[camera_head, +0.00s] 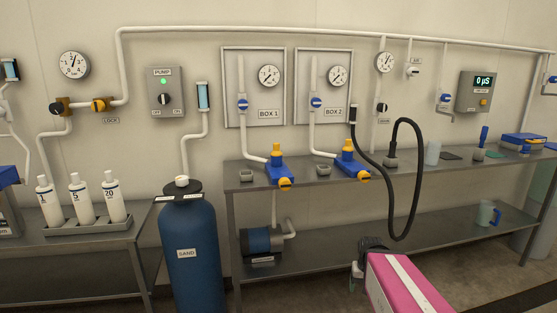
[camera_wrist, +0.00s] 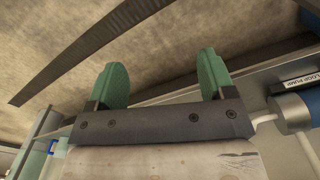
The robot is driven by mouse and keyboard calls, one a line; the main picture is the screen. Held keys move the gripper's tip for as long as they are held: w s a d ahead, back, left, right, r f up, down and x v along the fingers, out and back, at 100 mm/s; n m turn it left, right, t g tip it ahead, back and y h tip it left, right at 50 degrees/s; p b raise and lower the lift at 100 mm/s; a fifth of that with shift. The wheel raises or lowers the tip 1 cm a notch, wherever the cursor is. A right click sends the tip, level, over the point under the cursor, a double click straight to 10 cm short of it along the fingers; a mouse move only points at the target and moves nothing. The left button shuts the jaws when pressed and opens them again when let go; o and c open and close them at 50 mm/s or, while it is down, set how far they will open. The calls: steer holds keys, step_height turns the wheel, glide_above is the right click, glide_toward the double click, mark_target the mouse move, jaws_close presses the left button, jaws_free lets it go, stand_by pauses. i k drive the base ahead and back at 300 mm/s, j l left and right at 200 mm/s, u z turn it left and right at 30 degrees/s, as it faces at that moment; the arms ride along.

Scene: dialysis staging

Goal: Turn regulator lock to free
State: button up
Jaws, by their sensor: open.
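The regulator (camera_head: 63,106) is a brass body with a dark knob on the wall pipe at the left of the head view. Just right of it is the orange lock knob (camera_head: 99,105), with a small label reading LOCK (camera_head: 111,120) below. The lock's exact turn is too small to read. My gripper (camera_wrist: 161,82) shows in the wrist view with its two green fingers apart and nothing between them. In the head view my pink arm is at the lower right, far from the lock. The lock is not in the wrist view.
A pressure gauge (camera_head: 74,65) hangs above the regulator, and a pump switch box (camera_head: 165,92) is to its right. Below stand bottles in a rack (camera_head: 90,228) and a blue sand tank (camera_head: 190,250). A bench (camera_head: 335,176) with blue valves and a black hose (camera_head: 420,180) lies right.

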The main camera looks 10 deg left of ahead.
mark_target(99, 106)
steer(key=u, duration=2.1)
